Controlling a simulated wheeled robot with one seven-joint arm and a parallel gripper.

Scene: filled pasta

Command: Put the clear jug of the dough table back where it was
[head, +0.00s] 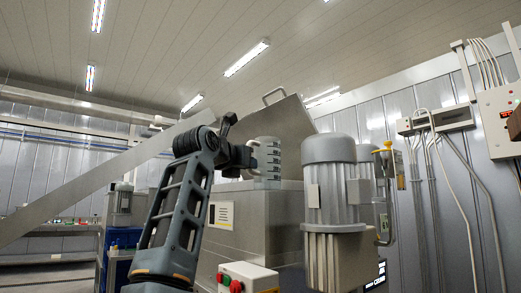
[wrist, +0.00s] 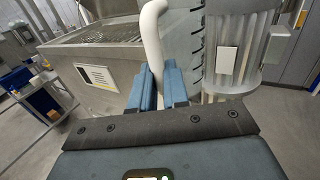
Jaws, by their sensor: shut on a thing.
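The clear jug (head: 267,158) is pale and translucent, with a row of dark marks down its side in the wrist view (wrist: 184,45). My gripper (head: 245,157) is shut on its handle. In the wrist view the white handle (wrist: 152,42) runs down between my blue fingers (wrist: 160,88). The jug looks upright, held in front of a steel machine (head: 262,215). Whether its base touches anything cannot be told. The dough table cannot be made out for certain.
A large grey motor (head: 330,178) stands close right of the jug, also in the wrist view (wrist: 240,45). A button box (head: 247,279) sits low in front. A raised steel lid (head: 275,125) is behind. A blue cart (wrist: 42,98) stands left, with open floor beside it.

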